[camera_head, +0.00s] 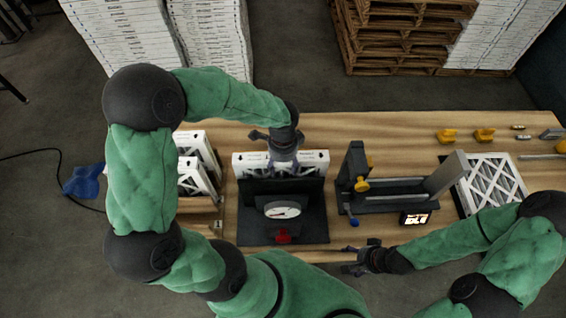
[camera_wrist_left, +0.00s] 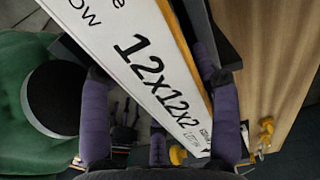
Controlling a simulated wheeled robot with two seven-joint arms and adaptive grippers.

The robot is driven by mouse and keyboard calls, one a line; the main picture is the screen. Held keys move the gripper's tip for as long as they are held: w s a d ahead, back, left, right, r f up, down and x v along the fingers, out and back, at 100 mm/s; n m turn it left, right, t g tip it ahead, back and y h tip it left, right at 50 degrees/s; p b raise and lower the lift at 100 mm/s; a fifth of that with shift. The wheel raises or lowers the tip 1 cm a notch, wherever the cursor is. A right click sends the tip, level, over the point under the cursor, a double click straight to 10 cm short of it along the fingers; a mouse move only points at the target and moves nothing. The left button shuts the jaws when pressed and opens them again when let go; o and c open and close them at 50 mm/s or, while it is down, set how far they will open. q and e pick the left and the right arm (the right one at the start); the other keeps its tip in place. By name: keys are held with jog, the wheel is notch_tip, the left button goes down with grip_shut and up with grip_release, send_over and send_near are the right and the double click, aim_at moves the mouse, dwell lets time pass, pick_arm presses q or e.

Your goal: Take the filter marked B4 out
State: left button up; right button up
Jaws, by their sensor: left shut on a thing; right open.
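My left gripper (camera_head: 284,158) is shut on a white-edged filter (camera_head: 312,163), gripping its top edge at the black gauge stand (camera_head: 318,222). The filter stands upright behind the stand's dark plate; I cannot tell whether it rests on anything. In the left wrist view the filter (camera_wrist_left: 150,65) lies between the purple fingers (camera_wrist_left: 160,140), its edge printed "12x12x2". No B4 mark is legible. More white filters (camera_head: 198,150) stand upright at the table's left, partly behind my left arm. My right gripper (camera_head: 362,258) is open and empty by the table's front edge.
The stand has a round dial and a red part (camera_head: 284,236) in front. Right of it is a dark fixture (camera_head: 395,195) with a yellow knob and lit display (camera_head: 415,218). A filter (camera_head: 490,185) lies farther right. Yellow pieces (camera_head: 446,136) sit at the back right.

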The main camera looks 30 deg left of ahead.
pick_arm(q)
jog(key=o, duration=0.9)
jog(key=shift+r, duration=0.1)
jog(key=shift+r+p, duration=2.7)
jog(key=shift+r, duration=0.7)
jog(key=o, duration=0.6)
jog(key=shift+c, duration=0.2)
